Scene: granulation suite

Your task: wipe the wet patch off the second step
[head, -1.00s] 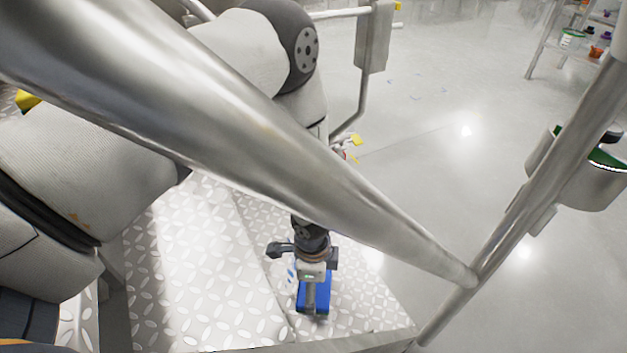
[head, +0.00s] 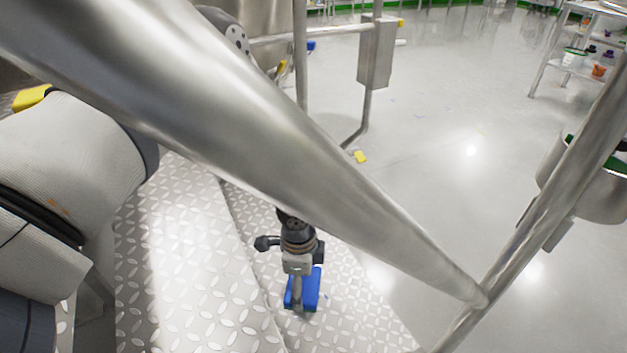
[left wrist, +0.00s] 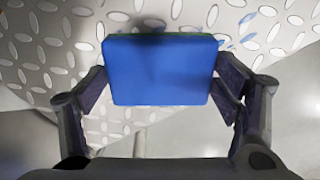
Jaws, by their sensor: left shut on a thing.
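My left gripper (head: 298,272) reaches down past the handrail and is shut on a blue wiping pad (head: 312,286). In the left wrist view the pad (left wrist: 160,72) sits between both fingers, its broad face filling the middle. The pad is over the lower tread-plate step (head: 355,318), close to the riser of the higher one; whether it touches is hard to tell. Bluish wet marks (left wrist: 250,40) show on the tread plate to the right of the pad in the left wrist view. Any wetness under the pad is hidden. My right gripper is out of view.
A thick steel handrail (head: 330,165) crosses above my left arm and hides part of it. A post (head: 530,220) stands at the right. The higher step (head: 190,260) lies left of the gripper.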

